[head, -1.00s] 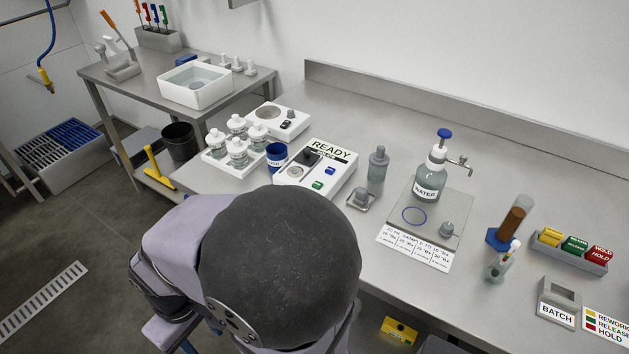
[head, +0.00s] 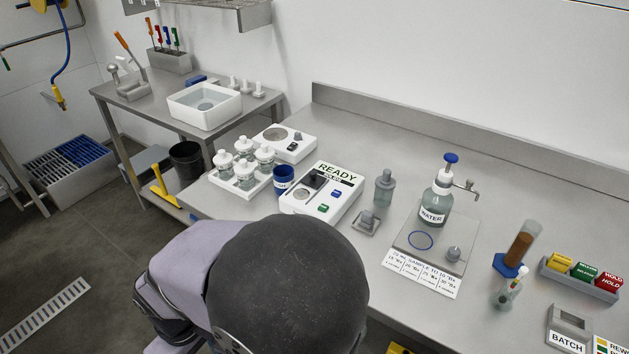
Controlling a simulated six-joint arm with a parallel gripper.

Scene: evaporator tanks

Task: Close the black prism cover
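The white refractometer box (head: 343,203) marked READY stands on the steel bench near the middle of the head view. Its black prism cover (head: 314,180) appears raised at the back of the round grey prism plate (head: 303,203), which shows uncovered. A blue and a green button sit to the right of the plate. The dark rounded part of my arm fills the lower middle of the view, just in front of the box. My gripper is not visible in this view.
A blue cup (head: 284,178) and a white tray (head: 226,182) of capped bottles stand left of the box. A small grey block (head: 366,222) and a grey bottle (head: 384,188) stand close on its right. The water bottle (head: 435,206) is farther right.

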